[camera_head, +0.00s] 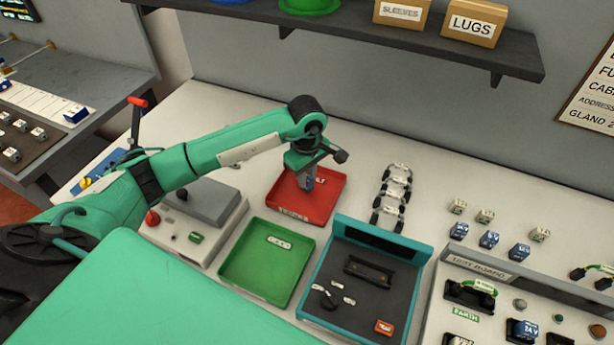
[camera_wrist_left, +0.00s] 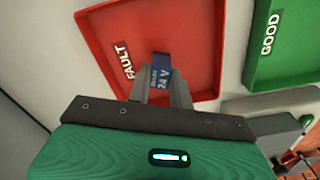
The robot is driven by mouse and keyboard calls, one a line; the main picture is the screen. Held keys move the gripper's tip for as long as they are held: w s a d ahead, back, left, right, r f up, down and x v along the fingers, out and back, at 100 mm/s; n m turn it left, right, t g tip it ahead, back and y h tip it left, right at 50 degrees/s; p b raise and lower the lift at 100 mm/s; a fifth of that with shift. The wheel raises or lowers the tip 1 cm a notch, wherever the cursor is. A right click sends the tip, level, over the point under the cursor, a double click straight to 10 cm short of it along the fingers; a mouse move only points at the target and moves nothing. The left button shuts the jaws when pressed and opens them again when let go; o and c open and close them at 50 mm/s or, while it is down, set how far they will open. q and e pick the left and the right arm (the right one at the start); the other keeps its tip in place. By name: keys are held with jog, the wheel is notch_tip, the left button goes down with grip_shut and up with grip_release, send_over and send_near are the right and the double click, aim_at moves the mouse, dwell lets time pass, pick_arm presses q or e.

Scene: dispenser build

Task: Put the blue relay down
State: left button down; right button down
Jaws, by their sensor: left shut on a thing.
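My left gripper (camera_head: 310,183) reaches down over the red tray (camera_head: 331,207) in the head view. It is shut on the blue relay, which shows in the left wrist view (camera_wrist_left: 161,66) with "24 V" on its label. The red tray also shows in the left wrist view (camera_wrist_left: 200,30), marked "FAULT". The relay is over or in this tray; I cannot tell whether it touches the floor of it. Most of the relay is hidden by the fingers in the head view. My right gripper is not in view.
A green tray (camera_head: 243,278) stands in front of the red one, marked "GOOD" in the left wrist view. A teal-framed tester (camera_head: 334,254) is to its right. Several other blue relays (camera_head: 489,239) stand at the right.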

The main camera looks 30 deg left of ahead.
pick_arm(q)
jog(key=shift+f, duration=0.9)
jog(key=c, duration=1.7)
grip_release()
jog(key=o, duration=0.4)
jog(key=shift+o, duration=0.2)
